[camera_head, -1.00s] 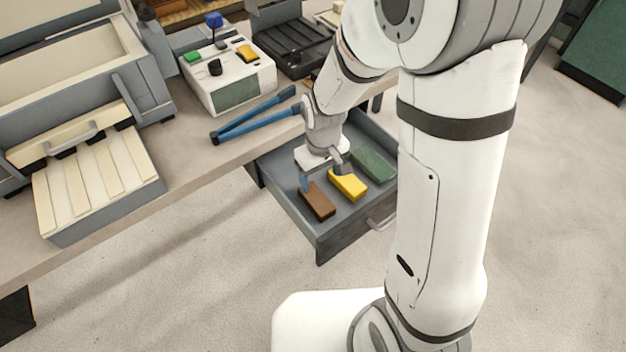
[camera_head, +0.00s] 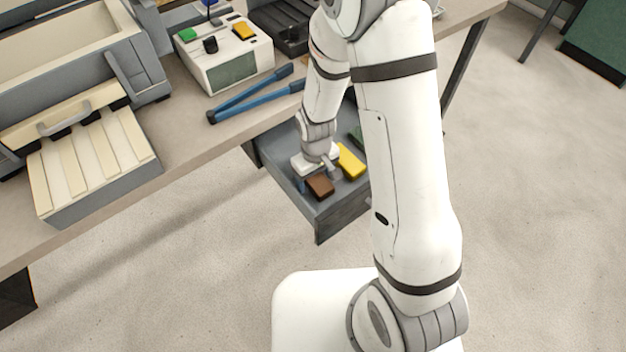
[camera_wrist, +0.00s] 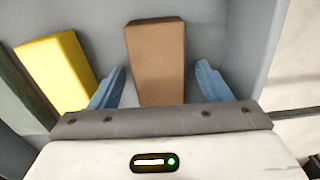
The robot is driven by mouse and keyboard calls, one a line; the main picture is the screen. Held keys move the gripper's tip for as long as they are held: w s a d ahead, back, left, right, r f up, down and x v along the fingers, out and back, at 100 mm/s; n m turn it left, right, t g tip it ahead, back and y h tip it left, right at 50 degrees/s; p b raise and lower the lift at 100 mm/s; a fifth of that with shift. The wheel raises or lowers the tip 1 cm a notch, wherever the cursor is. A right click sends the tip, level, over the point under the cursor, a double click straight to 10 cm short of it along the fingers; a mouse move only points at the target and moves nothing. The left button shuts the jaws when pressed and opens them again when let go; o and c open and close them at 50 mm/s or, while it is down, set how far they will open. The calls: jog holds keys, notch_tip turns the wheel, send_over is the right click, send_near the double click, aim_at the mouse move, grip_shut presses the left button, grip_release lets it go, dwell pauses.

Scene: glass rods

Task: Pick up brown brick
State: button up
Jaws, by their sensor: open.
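The brown brick (camera_head: 320,186) lies in the open grey drawer (camera_head: 285,180), near its front left part. In the wrist view the brown brick (camera_wrist: 157,62) is between my two blue fingers, with a gap on each side. My gripper (camera_head: 314,180) is open and low over the drawer, with its body hiding part of the brick. In the wrist view my gripper (camera_wrist: 160,84) has its fingertips on both sides of the brick's near half.
A yellow brick (camera_head: 350,161) lies beside the brown one, close to one finger in the wrist view. A green brick (camera_head: 356,134) is partly hidden by my arm. The drawer wall (camera_wrist: 268,45) is near the other finger. Blue-handled pliers (camera_head: 250,98) lie on the bench.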

jog(key=c, duration=1.2)
jog(key=shift+r, duration=0.15)
